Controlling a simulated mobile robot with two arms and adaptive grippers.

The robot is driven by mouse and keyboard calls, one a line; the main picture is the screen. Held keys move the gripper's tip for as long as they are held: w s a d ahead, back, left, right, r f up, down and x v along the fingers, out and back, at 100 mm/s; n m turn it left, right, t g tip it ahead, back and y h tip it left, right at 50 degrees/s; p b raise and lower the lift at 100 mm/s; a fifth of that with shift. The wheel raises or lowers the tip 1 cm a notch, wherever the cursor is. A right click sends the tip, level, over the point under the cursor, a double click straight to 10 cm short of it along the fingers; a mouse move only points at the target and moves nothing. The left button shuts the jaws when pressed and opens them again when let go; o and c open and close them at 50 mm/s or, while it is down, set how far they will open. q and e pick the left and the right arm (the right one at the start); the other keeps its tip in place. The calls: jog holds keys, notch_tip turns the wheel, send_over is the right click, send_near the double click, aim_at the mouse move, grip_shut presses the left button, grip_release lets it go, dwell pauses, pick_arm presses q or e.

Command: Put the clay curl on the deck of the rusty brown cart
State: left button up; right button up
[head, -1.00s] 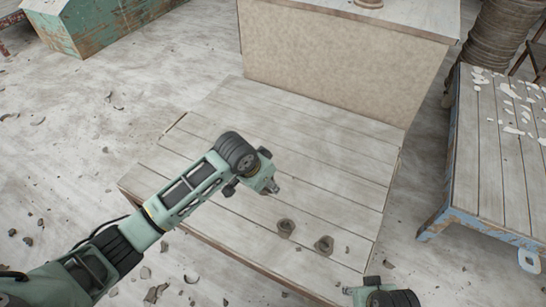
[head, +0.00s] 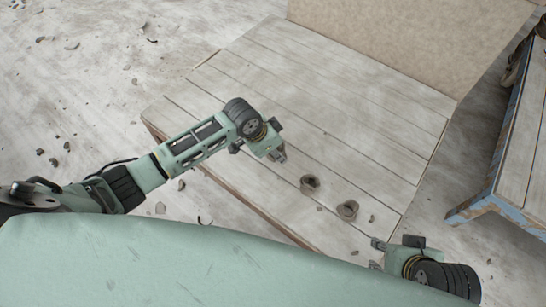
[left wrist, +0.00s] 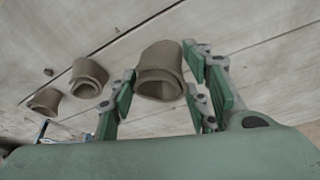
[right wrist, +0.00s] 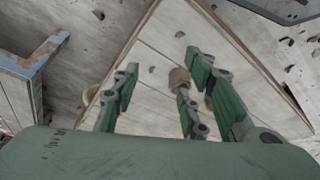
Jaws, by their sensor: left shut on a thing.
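My left gripper (head: 279,155) is shut on a tan, rolled clay curl (left wrist: 160,72), seen between its fingers in the left wrist view. In the head view the gripper hides this curl. It is over the planked deck (head: 330,125) of a cart with a brown edge (head: 250,205); I cannot tell whether the curl touches the planks. Two similar curls, one nearer (head: 310,184) and one farther right (head: 347,210), lie on the deck, apart from the gripper. My right gripper (head: 375,254) is open and empty near the deck's lower right edge.
A cart with a blue, worn frame (head: 480,205) stands at the right, across a floor gap. Small clay scraps lie on deck and floor. The far and middle planks are clear.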

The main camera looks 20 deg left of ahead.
aim_at(272, 159)
pick_arm(q)
jog(key=shift+s+a+f, duration=0.3)
jog(key=shift+a+f, duration=0.05)
jog(key=shift+a, duration=0.1)
notch_tip(272, 159, down, 4)
jog(key=shift+r+b, duration=0.1)
jog(key=shift+b, duration=0.8)
pick_arm(e)
jog(key=w+a+r+t, duration=0.1)
jog(key=w+r+t, duration=0.1)
jog(key=w, duration=0.3)
jog(key=w+a+r+t+y, duration=0.1)
jog(key=w+a+r+t, duration=0.1)
jog(key=w, duration=0.3)
jog(key=shift+r+t, duration=0.2)
jog(key=shift+t, duration=0.4)
jog(key=shift+a, duration=0.1)
pick_arm(q)
jog(key=o, duration=1.2)
jog(key=shift+f, duration=0.2)
jog(key=shift+o, duration=0.2)
